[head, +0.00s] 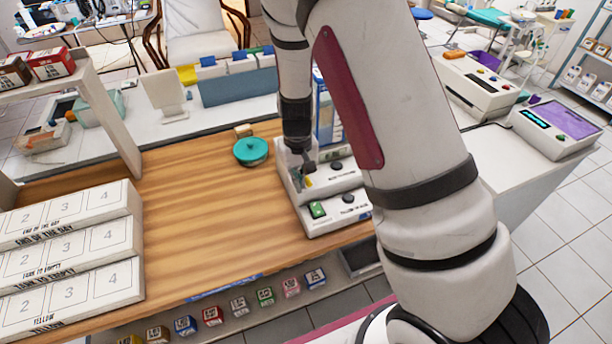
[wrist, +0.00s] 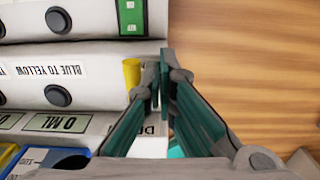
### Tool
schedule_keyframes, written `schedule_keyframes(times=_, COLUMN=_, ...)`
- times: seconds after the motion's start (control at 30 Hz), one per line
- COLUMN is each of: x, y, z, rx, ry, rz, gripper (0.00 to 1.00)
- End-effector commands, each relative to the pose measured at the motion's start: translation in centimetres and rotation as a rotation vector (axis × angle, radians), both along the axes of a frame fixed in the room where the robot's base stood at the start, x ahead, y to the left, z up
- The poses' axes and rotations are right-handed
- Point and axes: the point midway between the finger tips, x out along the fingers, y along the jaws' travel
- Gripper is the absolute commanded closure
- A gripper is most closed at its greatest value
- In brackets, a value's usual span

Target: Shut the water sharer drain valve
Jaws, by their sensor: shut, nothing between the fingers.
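The water sharer looks to be the white stepped unit (head: 322,222), with round dark buttons, a green rocker switch and a "0 ML" display (wrist: 62,122) in the wrist view. A small yellow part (wrist: 132,72), perhaps the drain valve handle, stands at its side; it also shows in the head view (head: 308,181). My gripper (head: 305,168) points down at the unit's left part. In the wrist view my gripper (wrist: 160,82) is shut and empty, its fingertips just right of the yellow part. I cannot tell whether they touch. The fingers partly hide a label starting with "D".
A teal round lidded pot (head: 251,151) and a small tan block (head: 243,130) stand on the wooden counter (head: 190,225), left of the unit. White numbered boxes (head: 70,262) fill the counter's left end. The wood between is clear. A blue-framed container (head: 323,108) stands behind the unit.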

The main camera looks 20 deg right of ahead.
Motion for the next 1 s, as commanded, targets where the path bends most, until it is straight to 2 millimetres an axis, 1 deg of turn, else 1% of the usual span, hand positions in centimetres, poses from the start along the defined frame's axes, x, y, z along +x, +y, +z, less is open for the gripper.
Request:
schedule_keyframes(times=0.57, x=0.0, y=0.0, z=0.0, rx=0.000, ry=0.000, rz=0.000, gripper=1.00)
schedule_keyframes(times=1.0, x=0.0, y=0.0, z=-1.1, rx=0.000, ry=0.000, rz=0.000, gripper=1.00)
